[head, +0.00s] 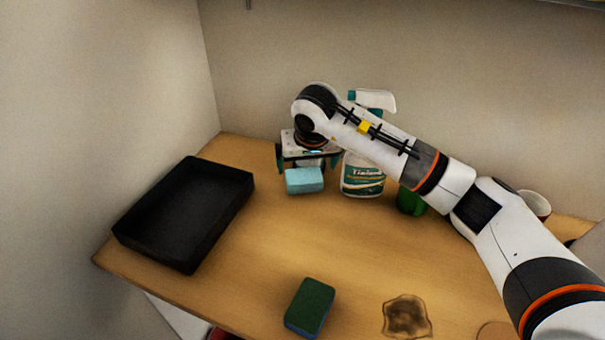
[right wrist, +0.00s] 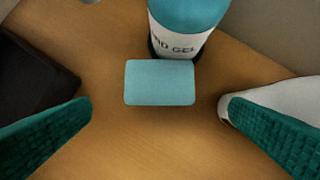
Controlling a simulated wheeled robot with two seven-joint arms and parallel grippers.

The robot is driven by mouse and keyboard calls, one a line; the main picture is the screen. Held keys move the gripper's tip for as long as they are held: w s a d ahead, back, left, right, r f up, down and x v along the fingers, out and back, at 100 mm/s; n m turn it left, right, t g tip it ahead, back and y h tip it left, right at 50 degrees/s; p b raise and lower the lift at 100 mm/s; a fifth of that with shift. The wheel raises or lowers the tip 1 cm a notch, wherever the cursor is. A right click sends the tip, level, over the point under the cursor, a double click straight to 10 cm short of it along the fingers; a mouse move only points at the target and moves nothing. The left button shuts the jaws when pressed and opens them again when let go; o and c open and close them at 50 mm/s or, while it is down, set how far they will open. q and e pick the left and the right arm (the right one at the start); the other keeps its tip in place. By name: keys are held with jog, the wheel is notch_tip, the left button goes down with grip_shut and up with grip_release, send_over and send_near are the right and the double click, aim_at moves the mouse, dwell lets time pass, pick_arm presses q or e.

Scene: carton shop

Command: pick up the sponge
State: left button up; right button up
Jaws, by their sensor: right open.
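A light blue block (head: 304,181), plain and sponge-like, lies on the wooden table. A second sponge, dark green on top with a blue side (head: 310,307), lies near the table's front edge. My right gripper (head: 306,168) is open and empty, pointing down over the light blue block. In the right wrist view the block (right wrist: 160,82) shows between and beyond the two spread green fingers (right wrist: 159,103), apparently touching neither. The green sponge is well away from the gripper. My left gripper is not in view.
A bottle lettered "GEL" (right wrist: 186,28) stands right behind the light blue block. A spray bottle (head: 363,178) is close on the right, with a green object (head: 410,202) beyond. A black tray (head: 160,250) lies left. A brown stain (head: 406,316) marks the front; mid-table is clear.

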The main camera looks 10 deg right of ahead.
aim_at(305, 177)
jog(key=x, duration=0.2)
jog(key=shift+w+f, duration=0.1)
jog(key=shift+f, duration=0.15)
jog(key=shift+w+f, duration=0.15)
jog(key=shift+f, duration=0.15)
jog(key=p+x, duration=0.2)
jog(key=x, duration=0.2)
jog(key=shift+w+f, duration=0.25)
jog(key=shift+f, duration=0.35)
jog(key=c, duration=1)
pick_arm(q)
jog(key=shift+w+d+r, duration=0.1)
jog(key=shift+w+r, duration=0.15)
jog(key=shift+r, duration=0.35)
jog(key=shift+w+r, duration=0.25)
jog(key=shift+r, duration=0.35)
pick_arm(e)
jog(key=shift+o, duration=0.2)
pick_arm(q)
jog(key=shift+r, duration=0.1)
pick_arm(e)
jog(key=shift+r, duration=0.4)
